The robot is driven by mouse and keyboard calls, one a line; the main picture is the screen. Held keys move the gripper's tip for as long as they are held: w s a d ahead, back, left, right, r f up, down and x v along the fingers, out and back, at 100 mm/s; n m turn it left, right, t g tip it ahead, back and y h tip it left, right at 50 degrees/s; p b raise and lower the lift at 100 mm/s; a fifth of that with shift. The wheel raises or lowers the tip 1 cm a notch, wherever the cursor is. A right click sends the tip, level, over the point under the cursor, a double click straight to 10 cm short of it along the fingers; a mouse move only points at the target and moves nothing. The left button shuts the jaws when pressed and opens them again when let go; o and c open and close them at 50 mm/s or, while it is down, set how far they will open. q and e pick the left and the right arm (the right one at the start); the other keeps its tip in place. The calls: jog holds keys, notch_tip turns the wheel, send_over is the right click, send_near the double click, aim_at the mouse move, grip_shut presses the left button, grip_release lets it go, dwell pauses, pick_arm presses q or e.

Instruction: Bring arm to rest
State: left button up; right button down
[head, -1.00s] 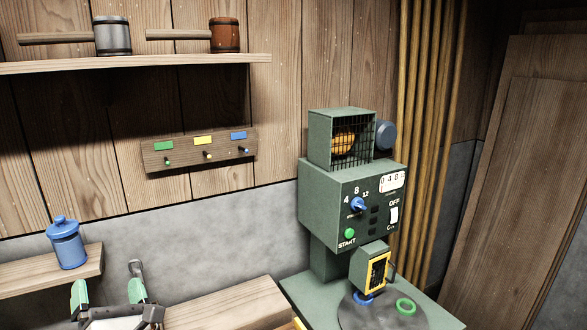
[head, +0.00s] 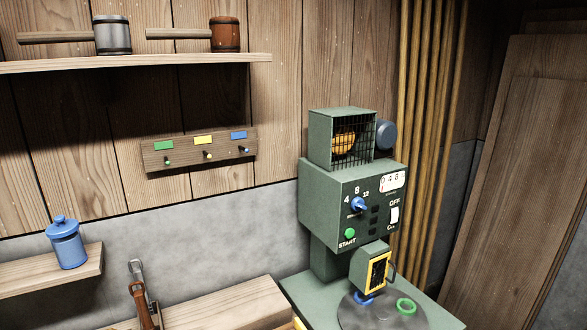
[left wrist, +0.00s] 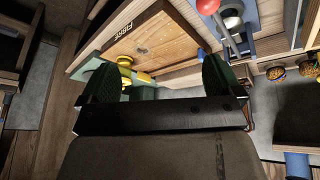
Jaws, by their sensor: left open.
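My left gripper (left wrist: 157,64) shows only in the left wrist view. Its two dark green fingers stand wide apart with nothing between them. Beyond them lies a wooden board (left wrist: 155,42) with dark lettering on its edge, apart from the fingers. A yellow knob-like object (left wrist: 125,74) shows near the left finger. My left gripper is outside the head view, and my right gripper is in neither view.
A green machine (head: 345,200) with dials stands at right in the head view. A blue lidded jar (head: 66,245) sits on a low shelf at left. A brown-handled tool (head: 142,305) stands by the bench (head: 230,305). A red-knobbed lever (left wrist: 208,6) is at upper right in the wrist view.

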pick_arm(q)
jog(key=s+a+f+g+y+b, duration=0.1)
jog(key=s+f+g, duration=0.1)
jog(key=f, duration=1.2)
jog(key=s+a+f+g+b, duration=0.1)
jog(key=s+f, duration=0.1)
jog(key=f, duration=1.2)
jog(key=s+a+f+m+g, duration=0.1)
jog(key=s+a+f, duration=0.1)
jog(key=s+f, duration=1.4)
jog(key=shift+s+a+f+y+b, duration=0.15)
jog(key=shift+a+f+y+b, duration=0.2)
jog(key=shift+f, duration=0.45)
jog(key=shift+d, duration=0.1)
